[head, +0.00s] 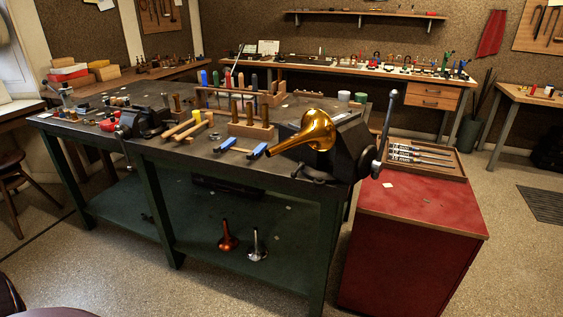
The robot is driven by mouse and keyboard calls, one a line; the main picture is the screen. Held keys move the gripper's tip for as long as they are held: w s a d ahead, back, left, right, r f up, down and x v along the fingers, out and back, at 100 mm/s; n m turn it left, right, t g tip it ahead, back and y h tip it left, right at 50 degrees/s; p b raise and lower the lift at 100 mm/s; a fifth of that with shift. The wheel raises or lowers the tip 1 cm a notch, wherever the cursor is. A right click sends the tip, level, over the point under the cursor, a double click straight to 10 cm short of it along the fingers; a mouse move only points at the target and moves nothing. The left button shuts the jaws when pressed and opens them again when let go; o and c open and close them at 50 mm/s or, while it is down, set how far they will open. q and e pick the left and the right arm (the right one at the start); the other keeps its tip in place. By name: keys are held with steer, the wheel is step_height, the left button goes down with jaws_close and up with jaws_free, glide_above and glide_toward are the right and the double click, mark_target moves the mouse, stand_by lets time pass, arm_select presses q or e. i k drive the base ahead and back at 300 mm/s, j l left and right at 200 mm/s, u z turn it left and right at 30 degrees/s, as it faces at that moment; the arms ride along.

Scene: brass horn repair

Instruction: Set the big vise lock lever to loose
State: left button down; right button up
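The big vise (352,142) is dark and stands at the right front corner of the green workbench (230,176). Its long upright handle (385,130) stands at its right side, over the red cabinet. A brass horn bell (317,129) is at the vise, its flare up and to the right, and hides part of it. A small dark lever-like part (312,175) shows low on the vise's left side. I cannot tell for sure whether it is the lock lever, or how it is set. Neither of my grippers is in view.
A red cabinet (400,255) adjoins the bench on the right, with a tray of tools (425,174) on top. A smaller vise (145,122), wooden tool racks (250,130) and blue-ended tools (258,151) crowd the bench.

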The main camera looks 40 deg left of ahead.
mark_target(301, 164)
steer(key=i+j, duration=0.1)
steer(key=j, duration=0.3)
steer(key=i+j, duration=0.15)
steer(key=j, duration=0.3)
steer(key=i+j, duration=0.1)
steer(key=j, duration=0.3)
steer(key=i+j, duration=0.15)
steer(key=j, duration=0.3)
